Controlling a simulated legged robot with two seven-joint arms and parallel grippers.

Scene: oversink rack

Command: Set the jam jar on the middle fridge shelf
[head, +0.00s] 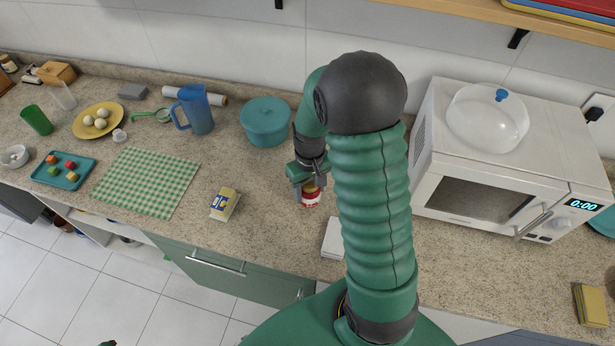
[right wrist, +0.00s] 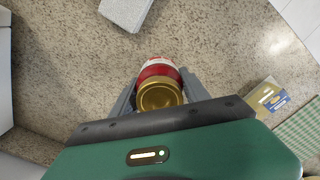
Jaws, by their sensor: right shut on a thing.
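The jam jar (head: 311,198) has a red and white label and a gold lid. It is upright at the counter, left of my right arm in the head view. My right gripper (head: 308,187) is shut on it from above, with a finger on either side. In the right wrist view the jar (right wrist: 158,70) sits between the fingers of the gripper (right wrist: 157,88), lid toward the camera. I cannot tell whether its base touches the counter. The fridge and its middle shelf are not in view. My left gripper is not in view.
A teal pot (head: 266,123) and a blue pitcher (head: 194,109) stand behind and left of the jar. The microwave (head: 475,190) with a clear dome (head: 487,120) is right. Counter around the jar is mostly bare.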

